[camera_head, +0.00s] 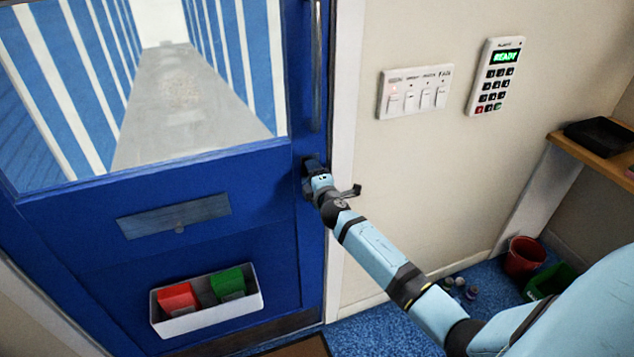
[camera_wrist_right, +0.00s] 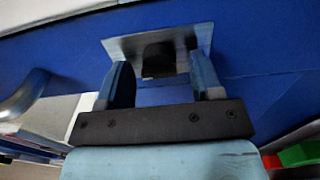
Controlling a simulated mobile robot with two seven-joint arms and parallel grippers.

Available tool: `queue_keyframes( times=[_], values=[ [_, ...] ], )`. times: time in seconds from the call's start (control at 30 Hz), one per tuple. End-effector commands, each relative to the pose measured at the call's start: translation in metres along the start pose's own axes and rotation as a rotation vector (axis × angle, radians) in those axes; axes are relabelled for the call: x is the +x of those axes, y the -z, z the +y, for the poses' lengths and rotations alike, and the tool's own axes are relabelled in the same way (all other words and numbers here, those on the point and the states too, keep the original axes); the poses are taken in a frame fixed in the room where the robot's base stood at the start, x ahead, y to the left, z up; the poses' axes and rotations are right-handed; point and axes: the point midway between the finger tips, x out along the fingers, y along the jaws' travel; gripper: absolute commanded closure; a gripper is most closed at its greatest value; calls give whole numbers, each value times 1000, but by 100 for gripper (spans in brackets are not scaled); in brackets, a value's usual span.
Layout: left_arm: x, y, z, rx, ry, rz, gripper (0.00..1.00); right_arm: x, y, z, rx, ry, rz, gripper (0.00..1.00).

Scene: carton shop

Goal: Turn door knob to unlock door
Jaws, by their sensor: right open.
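The blue door (camera_head: 265,215) with a large window fills the left of the head view and appears shut. My right gripper (camera_head: 314,172) is at the door's right edge, below the vertical pull handle. In the right wrist view, a dark knob (camera_wrist_right: 158,60) sits on a grey metal plate (camera_wrist_right: 122,48). The two fingers of my right gripper (camera_wrist_right: 160,76) are open, one on each side of the knob. I cannot tell whether they touch it. In the head view my gripper mostly hides the knob. My left gripper is not in view.
A metal pull handle (camera_head: 316,65) is above my gripper. A switch panel (camera_head: 414,93) and a keypad (camera_head: 495,75) reading READY are on the wall. A white bin (camera_head: 207,318) hangs low on the door. A red bucket (camera_head: 525,256) stands at right.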

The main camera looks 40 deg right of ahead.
Motion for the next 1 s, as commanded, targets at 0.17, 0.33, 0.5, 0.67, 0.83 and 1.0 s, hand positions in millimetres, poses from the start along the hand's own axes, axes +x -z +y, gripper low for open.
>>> queue_keyframes(
  times=[0.17, 0.33, 0.5, 0.67, 0.83, 1.0],
  values=[
    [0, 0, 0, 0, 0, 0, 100, -25, 0, -2, 0, 2, 0, 40],
    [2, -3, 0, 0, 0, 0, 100, -65, 0, -3, 0, 3, 1, 40],
    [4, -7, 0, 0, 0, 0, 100, -101, 0, -3, -1, 2, 1, 40],
    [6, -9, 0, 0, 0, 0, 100, -125, 0, -2, 1, 1, 0, 40],
    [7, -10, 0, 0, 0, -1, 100, -135, 0, 0, 0, 0, 0, 40],
    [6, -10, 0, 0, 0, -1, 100, -136, 0, 0, 0, 0, 0, 40]
  ],
)
